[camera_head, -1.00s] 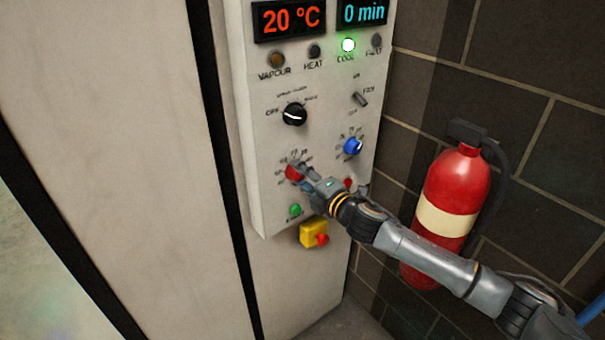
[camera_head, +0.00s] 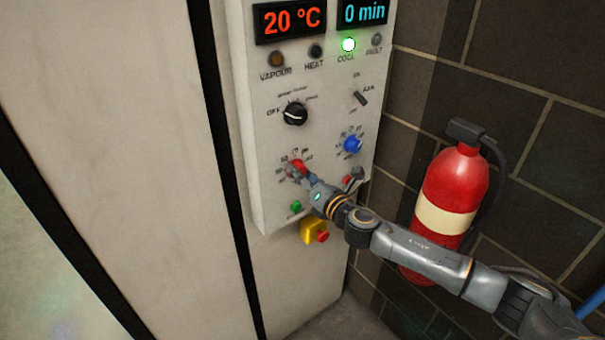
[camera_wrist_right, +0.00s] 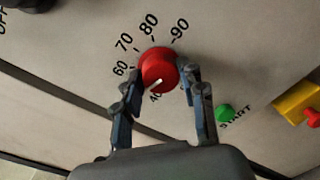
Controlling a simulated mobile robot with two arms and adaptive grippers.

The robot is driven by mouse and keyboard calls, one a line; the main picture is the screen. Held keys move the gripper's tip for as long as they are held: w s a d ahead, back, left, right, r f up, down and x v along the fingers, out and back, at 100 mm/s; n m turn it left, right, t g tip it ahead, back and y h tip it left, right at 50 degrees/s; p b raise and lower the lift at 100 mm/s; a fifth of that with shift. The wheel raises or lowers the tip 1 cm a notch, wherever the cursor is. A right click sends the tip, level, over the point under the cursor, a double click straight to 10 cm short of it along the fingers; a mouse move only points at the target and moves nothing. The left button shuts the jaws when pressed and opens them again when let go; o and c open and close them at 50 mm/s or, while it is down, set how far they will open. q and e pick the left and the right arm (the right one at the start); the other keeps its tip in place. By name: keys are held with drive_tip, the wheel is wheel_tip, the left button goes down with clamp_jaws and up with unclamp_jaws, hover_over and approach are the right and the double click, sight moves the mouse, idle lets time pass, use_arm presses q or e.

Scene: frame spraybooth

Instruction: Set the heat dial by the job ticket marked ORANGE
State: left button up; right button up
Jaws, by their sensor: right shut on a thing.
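The red heat dial (camera_head: 298,167) is on the control panel, below the black rotary switch. It also shows in the right wrist view (camera_wrist_right: 159,68), with 60, 70, 80 and 90 readable around it. Its white mark points down and slightly left, near a partly covered 40. My right gripper (camera_head: 296,173) is shut on the dial, one finger on each side; the fingers also show in the right wrist view (camera_wrist_right: 160,86). The left finger hides part of the scale. No job ticket is in view. My left gripper is not in view.
The panel (camera_head: 262,205) has a blue dial (camera_head: 353,145), a green start button (camera_head: 295,207) and a yellow-and-red stop button (camera_head: 314,232) close by. Its displays read 20 °C and 0 min; the COOL lamp (camera_head: 348,44) is lit. A fire extinguisher (camera_head: 447,205) hangs behind my right arm.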

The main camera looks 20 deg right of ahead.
drive_tip(key=shift+f+n, duration=0.1)
drive_tip(key=shift+n, duration=0.3)
drive_tip(key=o, duration=1.2)
drive_tip(key=shift+c, duration=0.2)
drive_tip(key=v, duration=1.2)
